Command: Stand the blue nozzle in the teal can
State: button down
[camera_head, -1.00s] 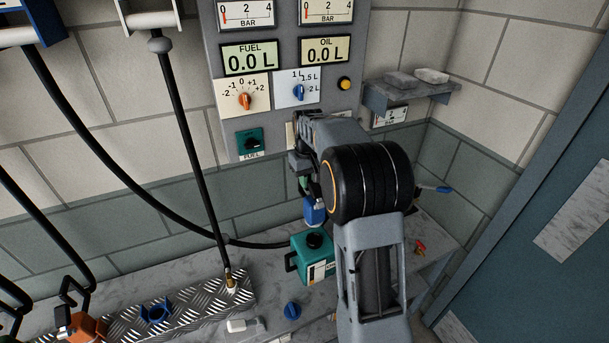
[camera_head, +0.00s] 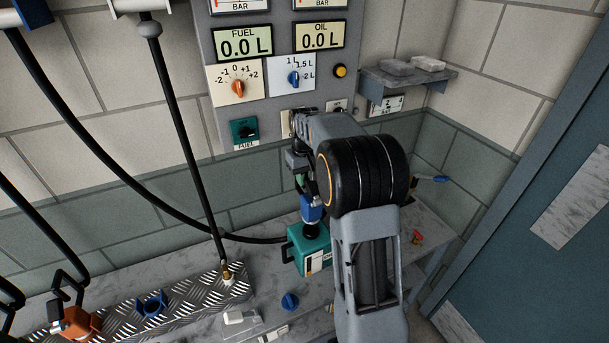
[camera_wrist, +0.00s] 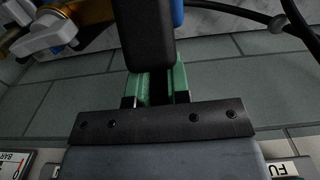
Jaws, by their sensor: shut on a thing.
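The teal can (camera_head: 312,262) stands on the grey bench, with a dark filler neck on top. The blue nozzle (camera_head: 312,209) hangs from my gripper (camera_head: 303,183) directly over that neck. Its lower end meets or overlaps the neck in the picture; I cannot tell whether it is inside. In the wrist view my gripper's green fingers (camera_wrist: 160,84) are shut on the nozzle's dark part (camera_wrist: 146,35), and a bit of blue shows at the top edge. The can's mouth is hidden in both views.
A black hose (camera_head: 160,203) runs behind the can. A metal tread plate (camera_head: 190,298) with a blue holder (camera_head: 151,304) lies left. A blue knob (camera_head: 290,301) is in front of the can. The gauge panel (camera_head: 270,90) is behind, a small shelf (camera_head: 405,82) at right.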

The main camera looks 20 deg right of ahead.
jog(key=shift+f+b, duration=0.75)
jog(key=shift+f, duration=0.6)
jog(key=shift+f+b, duration=0.7)
jog(key=shift+f, duration=0.65)
dwell(1.1)
jog(key=c, duration=1)
grip_release()
notch_tip(320, 180, up, 14)
jog(key=shift+f+b, duration=0.1)
jog(key=shift+b, duration=0.3)
